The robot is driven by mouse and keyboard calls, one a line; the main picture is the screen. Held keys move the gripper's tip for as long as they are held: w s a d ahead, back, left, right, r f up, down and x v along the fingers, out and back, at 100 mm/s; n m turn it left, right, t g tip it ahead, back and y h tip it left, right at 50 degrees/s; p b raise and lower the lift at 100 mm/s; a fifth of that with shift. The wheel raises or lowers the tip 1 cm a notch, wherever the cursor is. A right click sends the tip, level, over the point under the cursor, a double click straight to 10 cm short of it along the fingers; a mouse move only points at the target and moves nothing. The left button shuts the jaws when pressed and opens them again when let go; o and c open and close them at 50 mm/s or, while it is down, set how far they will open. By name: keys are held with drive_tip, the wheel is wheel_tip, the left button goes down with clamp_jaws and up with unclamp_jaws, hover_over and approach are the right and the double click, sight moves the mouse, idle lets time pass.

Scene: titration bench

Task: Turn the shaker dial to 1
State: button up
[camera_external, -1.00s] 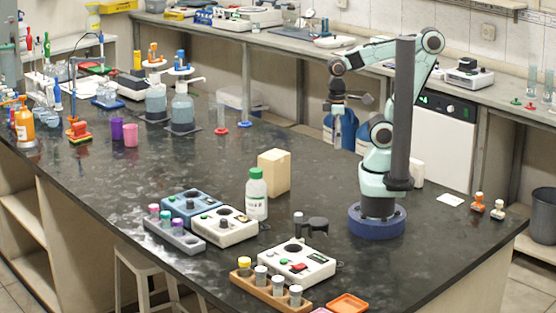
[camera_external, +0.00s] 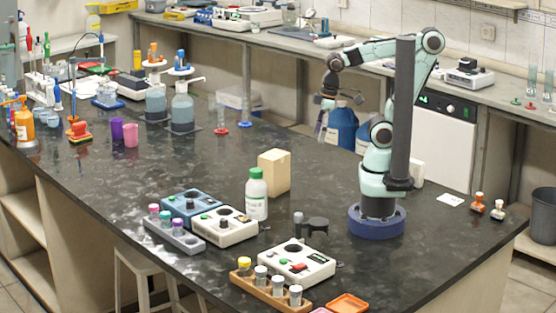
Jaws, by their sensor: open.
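Three small bench devices stand on the dark bench, and I cannot tell for sure which is the shaker. One is a blue box (camera_external: 178,199) with a dark knob and a green button. Beside it is a white box (camera_external: 232,237) with a dark round top part and a green button. Nearer the front is another white box (camera_external: 318,267) with a dark round opening, a red and a green control. Dial marks are too small to read. My gripper (camera_external: 322,131) hangs high above the bench's far side, open and empty, well away from all three.
A green-capped bottle (camera_external: 257,200) and a tan block (camera_external: 274,180) stand between the devices and my arm. A grey vial rack (camera_external: 185,244) and an orange vial rack (camera_external: 258,287) sit in front of the devices. The bench's middle left is clear.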

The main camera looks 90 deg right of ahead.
drive_tip(key=w+r+n+t+h, duration=0.1)
drive_tip(key=w+r+t, duration=0.15)
drive_tip(key=w, duration=0.55)
drive_tip(key=w+r+n+t+h, duration=0.1)
drive_tip(key=w+r+t+h, duration=0.1)
drive_tip(key=w+r, duration=0.35)
drive_tip(key=m, duration=0.2)
hover_over(191, 201)
drive_tip(key=s+a, duration=0.2)
wheel_tip(191, 201, down, 13)
drive_tip(key=f+y, duration=0.1)
drive_tip(key=f, duration=0.2)
drive_tip(key=d+f+m+g+y, duration=0.1)
drive_tip(key=f, duration=0.2)
drive_tip(key=f+g, duration=0.1)
drive_tip(key=f, duration=0.3)
drive_tip(key=shift+s+d+m+y, duration=0.25)
drive_tip(key=shift+d+m+y, duration=0.15)
drive_tip(key=x, duration=0.6)
drive_tip(key=shift+d+f, duration=0.25)
drive_tip(key=shift+f, duration=0.1)
clamp_jaws()
